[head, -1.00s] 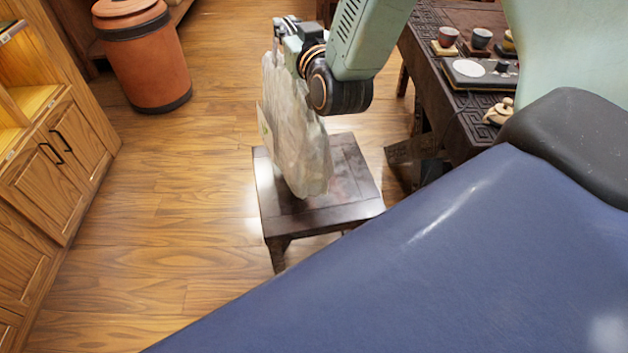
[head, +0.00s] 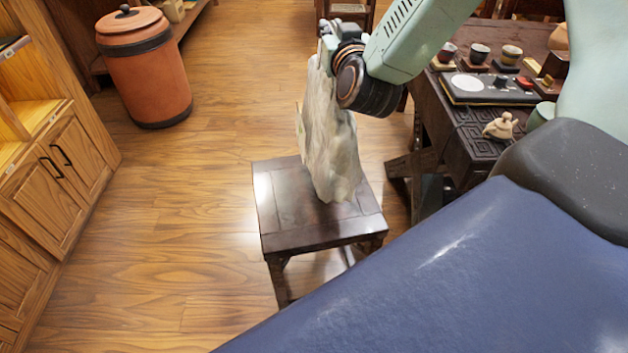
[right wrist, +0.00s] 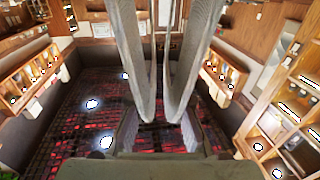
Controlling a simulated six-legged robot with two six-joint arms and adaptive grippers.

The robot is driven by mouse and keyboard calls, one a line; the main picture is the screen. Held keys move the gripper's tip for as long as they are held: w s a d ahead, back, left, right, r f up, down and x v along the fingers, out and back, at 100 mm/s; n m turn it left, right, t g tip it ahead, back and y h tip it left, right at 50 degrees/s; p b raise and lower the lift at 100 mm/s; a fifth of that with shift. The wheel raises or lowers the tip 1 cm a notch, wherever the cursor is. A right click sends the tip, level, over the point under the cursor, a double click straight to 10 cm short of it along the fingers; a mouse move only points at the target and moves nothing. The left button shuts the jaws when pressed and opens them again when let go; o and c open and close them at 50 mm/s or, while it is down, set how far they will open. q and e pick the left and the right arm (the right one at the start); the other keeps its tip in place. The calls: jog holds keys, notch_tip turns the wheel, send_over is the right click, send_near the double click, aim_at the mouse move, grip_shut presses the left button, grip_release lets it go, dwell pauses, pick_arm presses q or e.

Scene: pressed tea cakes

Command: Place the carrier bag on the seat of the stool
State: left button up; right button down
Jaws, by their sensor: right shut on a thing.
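The carrier bag (head: 333,140) is pale, grey-green and crumpled, and hangs upright in the head view. My right gripper (head: 328,48) is shut on its top; the wrist joint partly hides the fingers. The bag's lower end appears in front of the right half of the dark wooden stool's seat (head: 283,205). I cannot tell whether it touches the seat. The bag covers part of the seat's back right. In the right wrist view two grey strips (right wrist: 132,60) run down toward the gripper. My left gripper is not in view.
A dark carved tea table (head: 465,125) with cups and a tray stands to the right of the stool. An orange-brown lidded bin (head: 148,80) stands at the back left. A wooden cabinet (head: 60,150) lines the left edge. Wooden floor between is clear.

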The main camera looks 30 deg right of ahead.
jog(key=shift+s+r, duration=0.1)
jog(key=shift+r, duration=0.05)
jog(key=shift+a+n+y, duration=0.3)
jog(key=shift+n+y, duration=0.1)
jog(key=shift+y, duration=0.1)
notch_tip(320, 180, down, 6)
jog(key=b, duration=0.3)
jog(key=shift+f, duration=0.6)
notch_tip(320, 180, down, 3)
jog(key=shift+r+b, duration=0.1)
jog(key=shift+b, duration=0.8)
